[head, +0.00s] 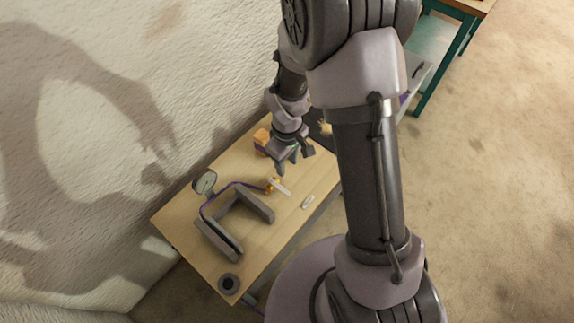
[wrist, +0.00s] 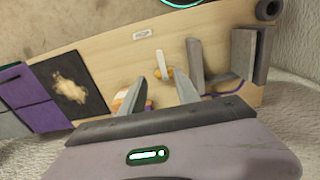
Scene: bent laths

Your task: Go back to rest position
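My gripper (head: 288,164) hangs above the wooden table (head: 185,212), over its far half in the head view. In the wrist view its two fingers (wrist: 158,91) stand apart with nothing between them. A grey U-shaped form (head: 222,238) lies on the table, with a purple strip (head: 210,202) running along its outer side. The form's grey bars (wrist: 242,52) show at the upper right of the wrist view. A white stick with a yellow-orange part (head: 274,184) lies between the form and my gripper, apart from both.
A round dial (head: 205,182) stands by the wall. An orange block (head: 261,137) sits behind my gripper; a dark mat (wrist: 88,72) lies nearby. A dark ring (head: 229,283) and a small white label (head: 307,201) are on the table. Open floor (head: 490,180) is at right.

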